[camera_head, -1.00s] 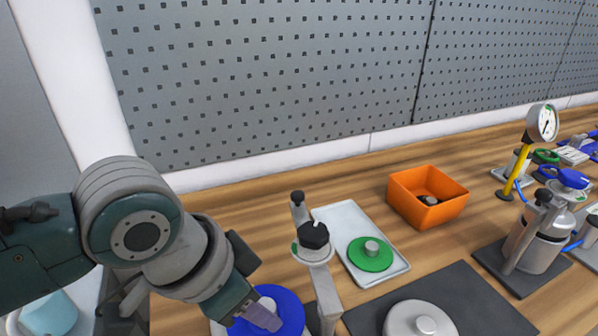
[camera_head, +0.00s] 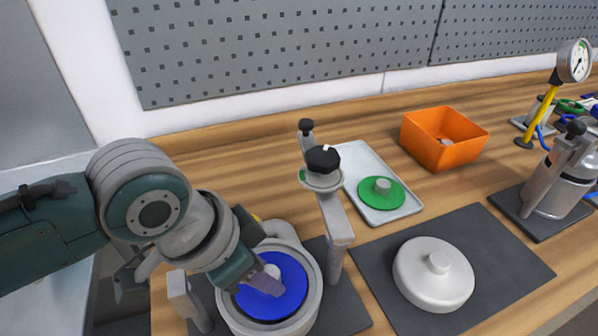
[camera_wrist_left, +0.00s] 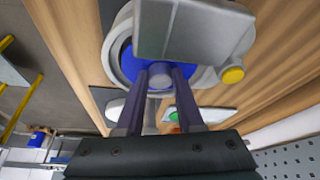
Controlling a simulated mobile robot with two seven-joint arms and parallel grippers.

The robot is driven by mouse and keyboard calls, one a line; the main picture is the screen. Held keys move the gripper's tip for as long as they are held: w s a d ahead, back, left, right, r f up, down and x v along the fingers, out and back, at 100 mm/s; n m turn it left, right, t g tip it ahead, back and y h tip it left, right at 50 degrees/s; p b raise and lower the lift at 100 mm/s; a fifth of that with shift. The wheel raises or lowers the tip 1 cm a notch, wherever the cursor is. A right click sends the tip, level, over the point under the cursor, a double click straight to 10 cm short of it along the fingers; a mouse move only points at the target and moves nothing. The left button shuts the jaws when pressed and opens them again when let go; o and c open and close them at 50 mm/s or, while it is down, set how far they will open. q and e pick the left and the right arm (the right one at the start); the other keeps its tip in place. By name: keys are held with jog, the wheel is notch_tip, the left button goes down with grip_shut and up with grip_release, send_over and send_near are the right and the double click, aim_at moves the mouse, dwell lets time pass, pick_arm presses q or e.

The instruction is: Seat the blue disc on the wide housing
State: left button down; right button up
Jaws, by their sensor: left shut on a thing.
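The blue disc (camera_head: 289,301) has a pale knob in its middle. My left gripper (camera_head: 270,283) is shut on that knob, reaching in from the left. The disc lies inside the round rim of the wide grey housing (camera_head: 314,278), with the rim around it. I cannot tell whether the disc rests fully down. In the left wrist view the blue disc (camera_wrist_left: 127,66) shows between the housing (camera_wrist_left: 115,42) and my fingers (camera_wrist_left: 158,98). A grey block hides part of the disc there. My right gripper is not in view.
A post with a black knob (camera_head: 322,158) stands close to the right of the housing. A white lid (camera_head: 425,285) lies on a dark mat. A tray (camera_head: 352,160) holds a green disc (camera_head: 375,193). An orange bin (camera_head: 450,150) and a metal canister (camera_head: 560,185) stand farther right.

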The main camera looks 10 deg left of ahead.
pick_arm(q)
jog(key=shift+s+p, duration=0.1)
jog(key=shift+p, duration=0.25)
dwell(0.6)
jog(key=shift+f, duration=0.25)
dwell(0.3)
jog(key=shift+f+b, duration=0.35)
jog(key=shift+f, duration=0.1)
jog(key=shift+f, duration=0.25)
dwell(0.4)
jog(key=shift+c, duration=2.3)
grip_release()
jog(key=shift+a, duration=0.1)
jog(key=p+v, duration=0.2)
jog(key=v, duration=0.8)
